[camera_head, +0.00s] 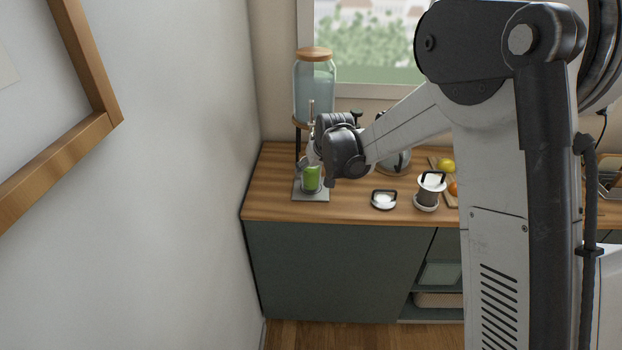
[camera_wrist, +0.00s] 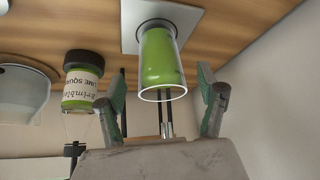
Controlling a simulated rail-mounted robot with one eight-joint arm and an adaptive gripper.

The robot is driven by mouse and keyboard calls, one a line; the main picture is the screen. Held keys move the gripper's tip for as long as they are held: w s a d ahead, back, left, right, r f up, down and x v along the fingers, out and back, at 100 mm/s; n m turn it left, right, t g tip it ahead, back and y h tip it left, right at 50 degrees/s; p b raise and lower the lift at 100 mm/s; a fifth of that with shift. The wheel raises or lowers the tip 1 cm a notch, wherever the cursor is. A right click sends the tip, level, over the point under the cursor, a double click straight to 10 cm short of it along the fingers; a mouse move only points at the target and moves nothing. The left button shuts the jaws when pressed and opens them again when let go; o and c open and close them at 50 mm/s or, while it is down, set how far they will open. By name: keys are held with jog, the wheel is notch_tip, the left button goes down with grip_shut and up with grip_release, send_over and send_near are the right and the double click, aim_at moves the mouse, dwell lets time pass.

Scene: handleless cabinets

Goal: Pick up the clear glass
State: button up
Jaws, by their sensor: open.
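The clear glass (camera_head: 311,178) holds something green and stands on a grey square mat (camera_head: 324,196) at the left end of the wooden counter. In the wrist view, which looks upside down, the glass (camera_wrist: 160,60) appears on its light mat (camera_wrist: 197,19), its rim toward my gripper. My gripper (camera_wrist: 161,78) is open and empty, with one fingertip on each side of the glass near its rim. Gaps show on both sides; I cannot tell the exact depth. In the head view my arm's wrist hides most of the gripper and part of the glass.
A glass dispenser (camera_head: 314,88) with a wooden lid stands behind. A labelled lime squash bottle (camera_wrist: 82,80) is beside my gripper in the wrist view. A dark-framed white item (camera_head: 384,200) and a dark pot (camera_head: 428,190) stand right. The wall bounds the left.

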jog(key=shift+w+x, duration=0.25)
jog(key=shift+x, duration=2.45)
jog(key=shift+r, duration=0.15)
grip_shut()
jog(key=shift+r, duration=0.2)
